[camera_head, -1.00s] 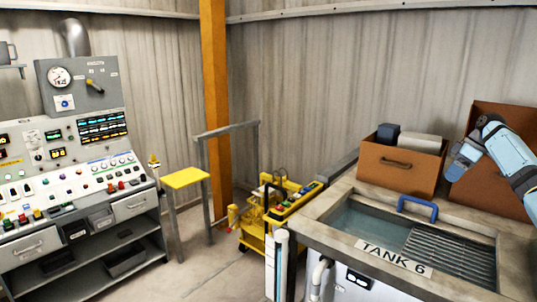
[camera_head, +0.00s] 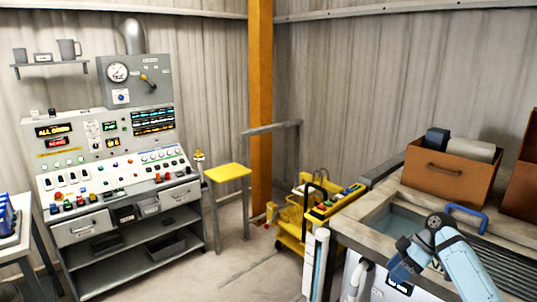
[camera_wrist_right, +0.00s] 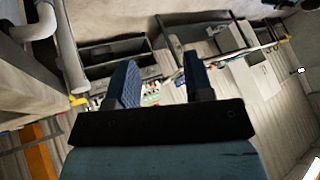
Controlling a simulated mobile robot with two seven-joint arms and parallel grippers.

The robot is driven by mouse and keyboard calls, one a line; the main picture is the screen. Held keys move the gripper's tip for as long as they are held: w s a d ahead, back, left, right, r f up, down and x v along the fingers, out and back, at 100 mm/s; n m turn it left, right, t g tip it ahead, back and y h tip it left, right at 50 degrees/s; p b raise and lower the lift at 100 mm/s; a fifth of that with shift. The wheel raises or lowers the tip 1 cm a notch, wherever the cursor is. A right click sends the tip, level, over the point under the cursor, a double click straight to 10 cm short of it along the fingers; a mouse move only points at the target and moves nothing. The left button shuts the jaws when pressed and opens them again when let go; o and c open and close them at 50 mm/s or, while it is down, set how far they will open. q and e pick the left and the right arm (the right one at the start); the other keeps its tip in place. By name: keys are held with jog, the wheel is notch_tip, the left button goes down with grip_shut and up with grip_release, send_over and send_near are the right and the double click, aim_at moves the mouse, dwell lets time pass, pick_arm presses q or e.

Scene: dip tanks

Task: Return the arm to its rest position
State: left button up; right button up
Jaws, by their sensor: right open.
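My right arm (camera_head: 462,262) comes in from the lower right of the head view, light blue with grey joints. Its gripper (camera_head: 398,272) hangs in front of the tank's near edge, low in the picture. In the right wrist view the two dark blue fingers of the right gripper (camera_wrist_right: 160,78) stand apart with nothing between them. My left gripper is in neither view.
The tank (camera_head: 372,240) with a blue handle (camera_head: 466,212) lies behind my right arm. A brown box (camera_head: 447,175) stands on its far side. A yellow cart (camera_head: 291,243), a yellow-topped stand (camera_head: 227,171) and a control console (camera_head: 120,178) stand further left. Floor between console and cart is open.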

jog(key=w+d+m+t+h, duration=0.5)
jog(key=w+m+t, duration=0.3)
jog(key=w+t, duration=0.2)
jog(key=w+d+r+m+t+h, duration=0.2)
jog(key=w+d+r+t+h, duration=0.25)
jog(key=r+t, duration=0.45)
jog(key=s+a+f+g+y+b, duration=0.1)
jog(key=s+a+f, duration=0.4)
jog(key=s+f, duration=0.25)
jog(key=s+a+f+n+g+y, duration=0.1)
jog(key=s+a+f+g, duration=0.1)
jog(key=s+a+f, duration=0.45)
jog(key=s+a+f+g+y+b, duration=0.1)
jog(key=s+a+f+y, duration=0.15)
jog(key=s+f, duration=0.7)
jog(key=s+a+f+g, duration=0.1)
jog(key=s+a+f, duration=0.2)
jog(key=s, duration=0.5)
jog(key=s+a+f+g, duration=0.1)
jog(key=s+a+f, duration=0.2)
jog(key=s, duration=0.6)
jog(key=s+a+f+m+g, duration=0.1)
jog(key=s+a+f, duration=0.2)
jog(key=s+a, duration=0.2)
jog(key=s, duration=0.3)
jog(key=shift+s+f+y+b, duration=0.25)
jog(key=shift+s+y+b, duration=0.05)
jog(key=shift+y+b, duration=0.1)
jog(key=shift+c, duration=0.4)
